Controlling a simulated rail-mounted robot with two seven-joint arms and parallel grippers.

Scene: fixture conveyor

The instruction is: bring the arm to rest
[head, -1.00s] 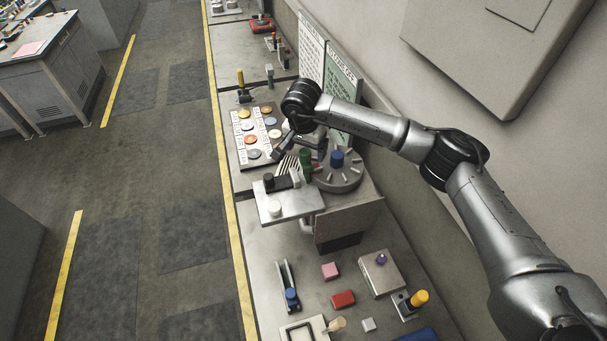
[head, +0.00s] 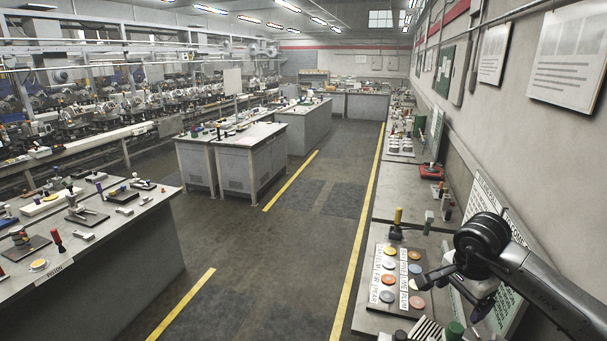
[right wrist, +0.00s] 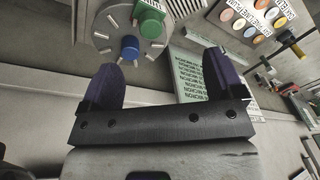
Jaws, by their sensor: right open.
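My right gripper (head: 462,287) shows at the lower right of the head view, held over the wall-side bench beside a board of coloured discs (head: 390,280). In the right wrist view the gripper (right wrist: 162,85) has its two dark fingers wide apart with nothing between them. Beyond the fingers are a grey round fixture (right wrist: 118,25) with a blue knob (right wrist: 129,46) and a green knob (right wrist: 148,22). The left gripper is in neither view.
A green-and-white text panel (right wrist: 210,70) lies close beyond the right fingers. Upright tools, one yellow-handled (head: 397,222), stand on the bench. The floor aisle (head: 290,250) left of the bench is clear. Another bench (head: 150,240) stands at the left.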

